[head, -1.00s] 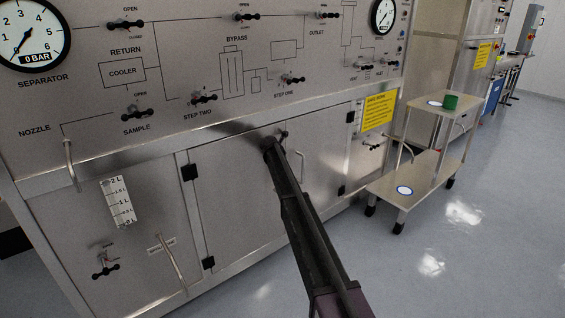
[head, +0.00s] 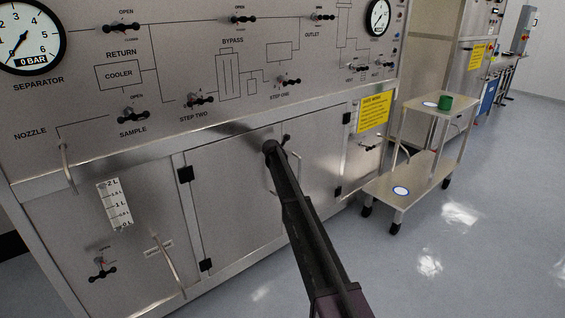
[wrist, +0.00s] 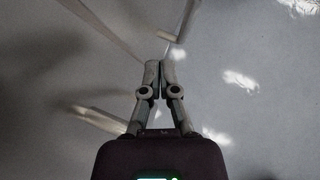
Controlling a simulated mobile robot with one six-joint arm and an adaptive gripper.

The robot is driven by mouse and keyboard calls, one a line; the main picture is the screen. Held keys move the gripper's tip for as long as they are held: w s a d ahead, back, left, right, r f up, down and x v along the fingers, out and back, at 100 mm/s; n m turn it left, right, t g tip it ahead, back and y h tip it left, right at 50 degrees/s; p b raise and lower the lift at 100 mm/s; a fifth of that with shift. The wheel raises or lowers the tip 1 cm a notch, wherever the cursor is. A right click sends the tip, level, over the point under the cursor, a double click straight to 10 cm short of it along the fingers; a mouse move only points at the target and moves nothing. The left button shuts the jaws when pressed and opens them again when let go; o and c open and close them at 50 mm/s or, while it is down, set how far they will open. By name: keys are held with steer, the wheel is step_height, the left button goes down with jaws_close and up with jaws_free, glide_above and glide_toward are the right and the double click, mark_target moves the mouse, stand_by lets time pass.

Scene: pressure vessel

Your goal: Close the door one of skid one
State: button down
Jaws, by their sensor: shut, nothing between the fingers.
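The lower front of the steel skid has two cabinet doors side by side. The left door (head: 235,200) has black hinges on its left edge, and the right door (head: 318,160) has black hinges on its right edge. Both look flush or nearly flush with the frame; a small gap cannot be ruled out. No label shows which is door one. My gripper (head: 270,147) is in front of the meeting edges, near the top, and my arm hides part of the seam and handles. In the wrist view my gripper (wrist: 160,68) is shut and empty, near a metal handle (wrist: 176,52). Contact cannot be told.
Valves and gauges cover the panel (head: 150,65) above the doors. A pipe handle (head: 166,262) sticks out at lower left. A two-shelf trolley (head: 425,170) with a green cup (head: 445,102) stands to the right. The floor (head: 460,250) in front is clear.

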steer(key=s+d+r+p, duration=0.5)
steer(key=s+r+p, duration=0.1)
steer(key=r+p, duration=0.1)
steer(key=shift+d, duration=0.15)
stand_by(0.3)
steer(key=shift+d, duration=0.1)
steer(key=s+d+f+m+g+y, duration=0.1)
steer(key=s+d+f+m+g, duration=0.3)
steer(key=s+m, duration=1.05)
steer(key=s+d+m+g+y, duration=0.1)
steer(key=s+d+m, duration=0.45)
steer(key=s, duration=1.75)
steer(key=s+d+f+m+g+y, duration=0.1)
steer(key=s+d+m+g+y, duration=0.3)
steer(key=s+m, duration=1.1)
steer(key=s+r+n+h+p, duration=0.1)
steer(key=r+n+p, duration=0.1)
steer(key=r+p, duration=0.6)
steer(key=s+r+n+h+p, duration=0.1)
steer(key=s+r+p, duration=0.1)
steer(key=r+p, duration=0.7)
steer(key=shift+s+d+n+t+p, duration=0.3)
steer(key=shift+n+t, duration=0.1)
